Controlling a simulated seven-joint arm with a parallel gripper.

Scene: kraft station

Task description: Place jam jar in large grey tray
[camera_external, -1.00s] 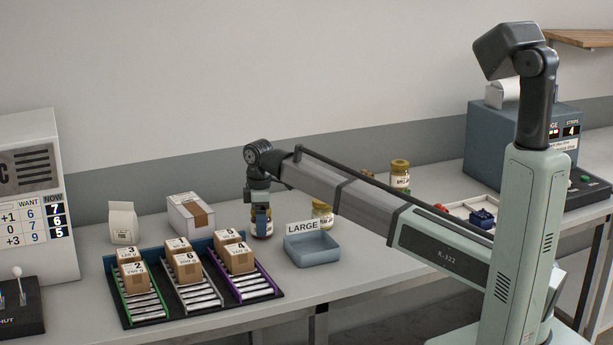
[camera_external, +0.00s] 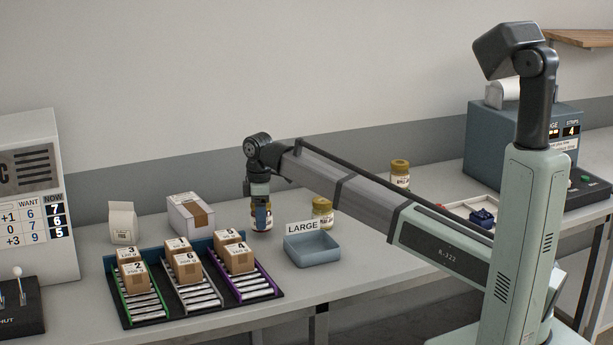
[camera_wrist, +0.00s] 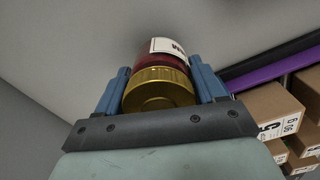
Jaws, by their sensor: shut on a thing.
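My gripper (camera_external: 260,207) is shut on a jam jar (camera_external: 262,220) with dark red contents, a white label and a gold lid. In the wrist view the jar (camera_wrist: 160,88) sits between the two blue fingers of my gripper (camera_wrist: 158,92), its lid towards the camera. It is held a little above the table, or very close to it. The large grey tray (camera_external: 313,257), marked LARGE, stands just right of and nearer than the jar. The tray looks empty.
A second jar (camera_external: 322,212) stands behind the tray, and a third jar (camera_external: 400,175) stands farther back right. A rack (camera_external: 200,310) with several small boxes is at left front. A white box (camera_external: 190,213) stands left of my gripper. My arm passes over the right side.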

